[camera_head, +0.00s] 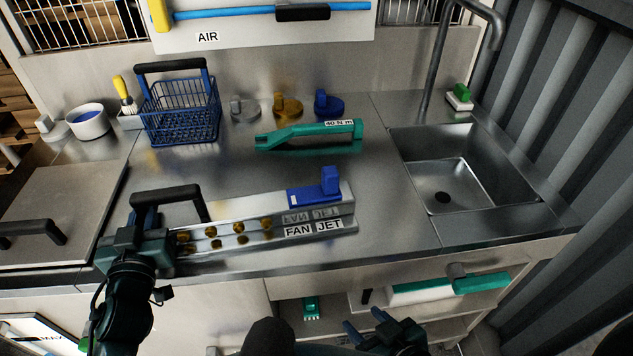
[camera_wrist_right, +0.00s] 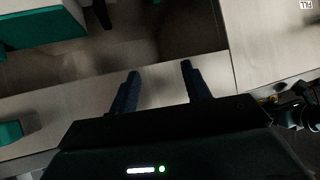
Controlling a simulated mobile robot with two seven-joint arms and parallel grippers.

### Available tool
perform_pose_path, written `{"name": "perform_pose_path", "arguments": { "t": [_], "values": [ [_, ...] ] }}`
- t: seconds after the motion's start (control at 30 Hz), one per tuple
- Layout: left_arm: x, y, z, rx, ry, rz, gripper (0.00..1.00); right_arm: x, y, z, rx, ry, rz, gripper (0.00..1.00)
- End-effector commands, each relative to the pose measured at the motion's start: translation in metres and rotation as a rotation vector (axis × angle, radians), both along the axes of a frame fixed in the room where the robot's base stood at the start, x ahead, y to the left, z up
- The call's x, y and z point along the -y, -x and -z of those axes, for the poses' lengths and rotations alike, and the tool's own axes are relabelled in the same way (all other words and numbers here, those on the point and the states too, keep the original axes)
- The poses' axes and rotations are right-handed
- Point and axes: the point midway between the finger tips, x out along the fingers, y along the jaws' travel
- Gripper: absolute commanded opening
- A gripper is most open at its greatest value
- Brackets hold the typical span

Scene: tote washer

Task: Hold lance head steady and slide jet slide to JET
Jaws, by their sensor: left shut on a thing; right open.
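The lance head (camera_head: 222,229) is a long pale metal bar with several brass nozzles, lying along the front of the counter. FAN and JET labels are at its right end. The jet slide (camera_head: 313,197) is a blue plate with an upright blue knob (camera_head: 330,181), on the bar's right end behind the labels. The knob stands roughly in line with JET. My left gripper (camera_head: 160,240) is shut on the lance head's left end; its fingers partly hide that end. My right gripper (camera_head: 368,322) is open and empty in front of the counter, also in the wrist view (camera_wrist_right: 160,75).
A teal torque tool (camera_head: 310,133) lies behind the lance head. A blue basket (camera_head: 181,112), a white bowl (camera_head: 87,122) and several coloured knobbed pieces (camera_head: 287,106) stand at the back. A sink (camera_head: 450,185) is at right. Shelves with teal items (camera_head: 481,284) are below the counter.

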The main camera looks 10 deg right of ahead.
Motion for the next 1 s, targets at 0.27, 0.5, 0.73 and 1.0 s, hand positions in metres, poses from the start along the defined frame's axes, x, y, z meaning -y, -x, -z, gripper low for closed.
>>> {"name": "perform_pose_path", "arguments": {
  "t": [0.27,0.5,0.73,1.0],
  "values": [
    [0.0,0.0,0.0,0.0,0.0,0.0,0.0,-0.06,0.005,0.024,-0.152,0.139,-0.491,0.49],
    [0.0,0.0,0.0,0.0,0.0,0.0,0.0,-0.089,0.021,0.012,-0.23,0.197,-1.078,0.49],
    [0.0,0.0,0.0,0.0,0.0,0.0,0.0,-0.133,-0.031,-0.106,-0.021,-0.088,-1.262,0.49],
    [0.0,0.0,0.0,0.0,0.0,0.0,0.0,-0.141,-0.07,-0.237,0.17,-0.21,-1.509,0.49]
  ]
}}
